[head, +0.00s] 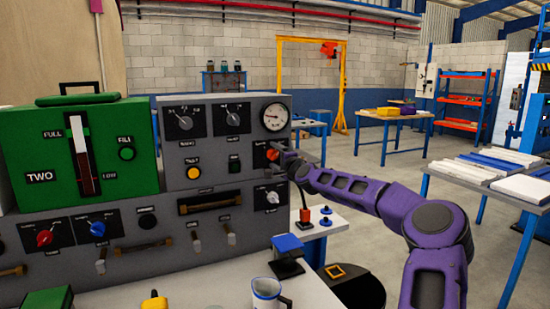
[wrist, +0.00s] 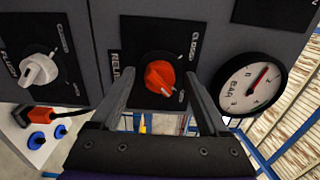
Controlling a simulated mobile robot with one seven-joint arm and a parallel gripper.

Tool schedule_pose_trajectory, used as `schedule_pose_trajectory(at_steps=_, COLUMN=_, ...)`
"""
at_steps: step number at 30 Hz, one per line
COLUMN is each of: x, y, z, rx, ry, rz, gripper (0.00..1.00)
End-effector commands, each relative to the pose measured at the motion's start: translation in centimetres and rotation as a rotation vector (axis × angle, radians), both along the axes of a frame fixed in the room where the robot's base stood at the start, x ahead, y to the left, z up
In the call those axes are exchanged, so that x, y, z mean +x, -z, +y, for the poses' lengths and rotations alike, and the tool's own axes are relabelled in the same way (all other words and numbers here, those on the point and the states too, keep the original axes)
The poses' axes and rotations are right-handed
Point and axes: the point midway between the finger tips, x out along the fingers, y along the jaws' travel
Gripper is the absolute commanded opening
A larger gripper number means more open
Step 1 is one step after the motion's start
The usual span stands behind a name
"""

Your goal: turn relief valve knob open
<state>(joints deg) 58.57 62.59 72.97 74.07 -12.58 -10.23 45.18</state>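The relief valve knob is orange-red (wrist: 160,77) on a black plate marked RELIEF, with CLOSED lettering beside it in the wrist view. In the head view the knob (head: 272,155) is partly hidden by my gripper at the panel's right edge, below the gauge. My gripper (wrist: 160,75) is open, one finger on each side of the knob, with visible gaps between the fingers and it. In the head view my gripper (head: 281,158) reaches the panel from the right. Whether the fingertips touch the plate I cannot tell.
A round pressure gauge (wrist: 255,85) is beside the relief plate, and a white knob (wrist: 38,70) is on its other side. The green tank box (head: 80,150) stands left on the panel. A mug (head: 267,292) and a blue-topped block (head: 287,250) stand on the bench below.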

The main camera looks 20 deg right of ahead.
Motion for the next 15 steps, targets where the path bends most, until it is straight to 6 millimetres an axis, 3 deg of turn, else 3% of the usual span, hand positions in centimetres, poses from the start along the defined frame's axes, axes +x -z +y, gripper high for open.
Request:
schedule_pose_trajectory(at_steps=8, x=-0.1, y=0.0, z=0.0, rx=-0.001, ry=0.000, rz=0.000, gripper=0.78)
schedule_pose_trajectory(at_steps=15, x=-2.5, y=0.1, z=-0.2, rx=-0.002, ry=0.001, rz=0.001, gripper=0.78)
